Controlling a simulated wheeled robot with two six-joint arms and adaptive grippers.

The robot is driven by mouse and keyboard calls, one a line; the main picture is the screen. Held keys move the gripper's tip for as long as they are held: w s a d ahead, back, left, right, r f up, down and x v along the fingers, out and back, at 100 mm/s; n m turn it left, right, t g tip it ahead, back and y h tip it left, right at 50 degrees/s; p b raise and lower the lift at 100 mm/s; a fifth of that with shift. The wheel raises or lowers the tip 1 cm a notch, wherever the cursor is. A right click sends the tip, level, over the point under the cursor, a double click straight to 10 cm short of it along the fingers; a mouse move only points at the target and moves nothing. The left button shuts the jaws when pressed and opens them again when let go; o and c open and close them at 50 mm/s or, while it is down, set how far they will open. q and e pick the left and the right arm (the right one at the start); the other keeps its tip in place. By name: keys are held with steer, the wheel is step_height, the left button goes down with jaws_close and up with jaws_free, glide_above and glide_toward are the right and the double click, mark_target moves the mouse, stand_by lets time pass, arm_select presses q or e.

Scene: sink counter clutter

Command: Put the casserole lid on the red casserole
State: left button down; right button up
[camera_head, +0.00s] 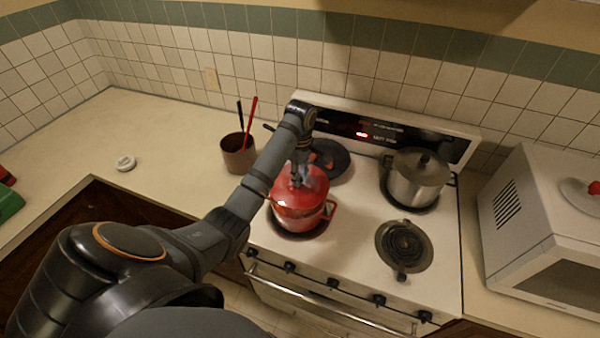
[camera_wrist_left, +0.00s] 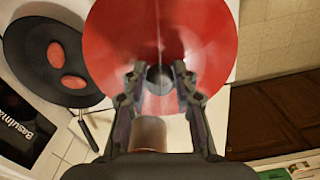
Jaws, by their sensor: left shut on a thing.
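The red casserole (camera_head: 298,217) stands on the front left burner of the stove, with a red side handle showing. The red casserole lid (camera_head: 313,183) is over its top, roughly level; I cannot tell whether it rests on the rim or hangs just above. My left gripper (camera_head: 299,177) points down at the lid's middle. In the left wrist view the lid (camera_wrist_left: 210,45) spreads wide and hides the pot, and my left gripper (camera_wrist_left: 158,77) is shut on the lid's dark knob (camera_wrist_left: 158,80). My right gripper is not in view.
A black pan (camera_head: 337,160) with reddish pieces is on the back left burner. A steel pot (camera_head: 416,185) stands at the back right. A brown utensil crock (camera_head: 237,158) stands left of the stove, a microwave (camera_head: 535,225) to the right.

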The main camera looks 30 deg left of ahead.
arm_select(q)
step_height(320, 180, down, 4)
steer(key=shift+s+a+f, duration=0.1)
steer(key=shift+a, duration=0.05)
steer(key=shift+f, duration=0.35)
steer(key=shift+f, duration=0.2)
stand_by(0.6)
steer(key=c, duration=1)
jaws_free()
